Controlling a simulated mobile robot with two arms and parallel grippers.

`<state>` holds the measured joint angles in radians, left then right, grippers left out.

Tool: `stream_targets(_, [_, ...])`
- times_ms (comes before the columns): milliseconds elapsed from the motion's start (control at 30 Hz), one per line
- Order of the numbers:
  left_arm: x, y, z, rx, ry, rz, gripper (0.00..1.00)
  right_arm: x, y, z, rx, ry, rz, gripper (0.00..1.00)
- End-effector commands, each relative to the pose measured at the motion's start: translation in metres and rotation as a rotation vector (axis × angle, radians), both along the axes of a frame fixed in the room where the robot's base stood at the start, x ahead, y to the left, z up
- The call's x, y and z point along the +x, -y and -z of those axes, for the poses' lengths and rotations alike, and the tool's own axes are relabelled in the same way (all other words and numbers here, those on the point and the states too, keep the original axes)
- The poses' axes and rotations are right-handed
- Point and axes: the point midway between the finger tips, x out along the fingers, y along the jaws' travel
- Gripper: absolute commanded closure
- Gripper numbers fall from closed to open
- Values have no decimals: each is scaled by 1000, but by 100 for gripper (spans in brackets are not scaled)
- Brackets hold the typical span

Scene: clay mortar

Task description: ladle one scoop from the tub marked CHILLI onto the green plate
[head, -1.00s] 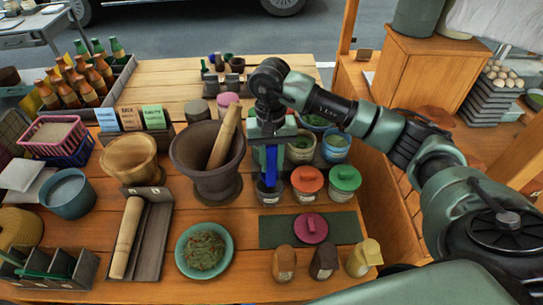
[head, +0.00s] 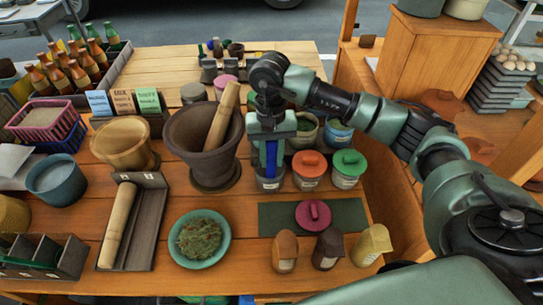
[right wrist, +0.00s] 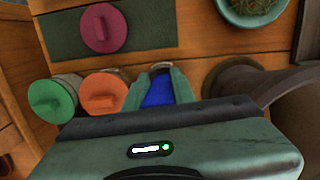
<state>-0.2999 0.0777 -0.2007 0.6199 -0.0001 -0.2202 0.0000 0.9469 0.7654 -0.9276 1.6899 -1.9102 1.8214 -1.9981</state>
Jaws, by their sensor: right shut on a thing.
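My right gripper (head: 271,138) is shut on the blue handle (head: 271,158) of the ladle. It is upright over an uncovered tub (head: 270,184), with the ladle's lower end hidden inside. The tub's label is too small to read. In the right wrist view the blue handle (right wrist: 158,92) sits between the fingers. A magenta lid (head: 313,214) lies on a dark green mat (head: 350,217) in front of the tub. The green plate (head: 229,240) stands to the front left, bearing a heap of stringy greenish-brown stuff. My left gripper is not in view.
An orange-lidded tub (head: 308,167) and a green-lidded tub (head: 348,165) stand close at the right. A clay mortar (head: 200,150) with its wooden pestle (head: 224,117) rises close at the left. Several small shakers (head: 328,250) stand at the front edge.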

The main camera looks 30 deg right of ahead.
Motion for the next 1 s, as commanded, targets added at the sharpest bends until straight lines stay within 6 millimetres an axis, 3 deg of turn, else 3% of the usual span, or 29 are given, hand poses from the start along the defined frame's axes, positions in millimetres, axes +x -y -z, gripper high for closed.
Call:
stream_targets(433, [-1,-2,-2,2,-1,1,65,0,0,-4,0,1,0,100])
stream_targets(1000, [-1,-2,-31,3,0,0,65,0,0,-73,0,2,0,100])
